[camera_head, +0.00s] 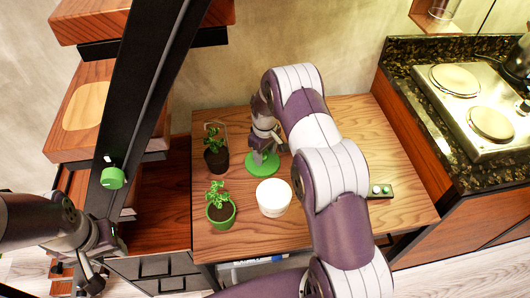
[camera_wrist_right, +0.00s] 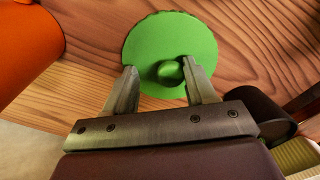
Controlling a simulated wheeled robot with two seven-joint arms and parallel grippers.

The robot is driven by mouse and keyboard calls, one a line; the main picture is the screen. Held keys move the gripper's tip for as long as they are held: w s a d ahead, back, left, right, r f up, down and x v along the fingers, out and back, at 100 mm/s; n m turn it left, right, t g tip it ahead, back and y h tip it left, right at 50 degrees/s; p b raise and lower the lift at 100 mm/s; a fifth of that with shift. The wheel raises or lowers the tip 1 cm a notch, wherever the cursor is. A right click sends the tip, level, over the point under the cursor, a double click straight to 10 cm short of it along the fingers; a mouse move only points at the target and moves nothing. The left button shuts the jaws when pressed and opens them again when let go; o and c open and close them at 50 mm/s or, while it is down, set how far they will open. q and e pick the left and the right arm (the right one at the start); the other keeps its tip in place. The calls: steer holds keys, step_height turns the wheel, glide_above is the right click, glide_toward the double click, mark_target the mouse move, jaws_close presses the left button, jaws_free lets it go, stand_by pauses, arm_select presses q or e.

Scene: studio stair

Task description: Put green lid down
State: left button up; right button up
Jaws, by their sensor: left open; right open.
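The round green lid (camera_head: 260,166) lies on the wooden table, between a dark plant pot and a white container. It also shows in the right wrist view (camera_wrist_right: 165,27), flat on the wood with its knob up. My right gripper (camera_head: 264,156) is over the lid. Its jaws are open, with one finger on each side of the knob and visible gaps between them. My right gripper also shows in the wrist view (camera_wrist_right: 165,82). My left gripper (camera_head: 92,282) is open and empty at the lower left, away from the table.
A white container (camera_head: 273,198) stands just in front of the lid. A dark pot with a plant (camera_head: 216,160) and a green pot with a plant (camera_head: 221,218) stand to the left. A small tray (camera_head: 378,191) lies right. The stair (camera_head: 85,105) rises left; a stove (camera_head: 470,100) is right.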

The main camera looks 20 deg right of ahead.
mark_target(265, 156)
step_height(265, 156, up, 12)
steer(key=b, duration=0.1)
steer(key=s+a+r+m, duration=0.2)
steer(key=s+a, duration=0.1)
steer(key=s, duration=0.8)
steer(key=s+a+r+m+t, duration=0.1)
steer(key=s+a+r+m, duration=0.1)
steer(key=s, duration=1)
steer(key=shift+s+a+r, duration=0.15)
steer(key=shift+a+r, duration=0.4)
steer(key=shift+a, duration=0.65)
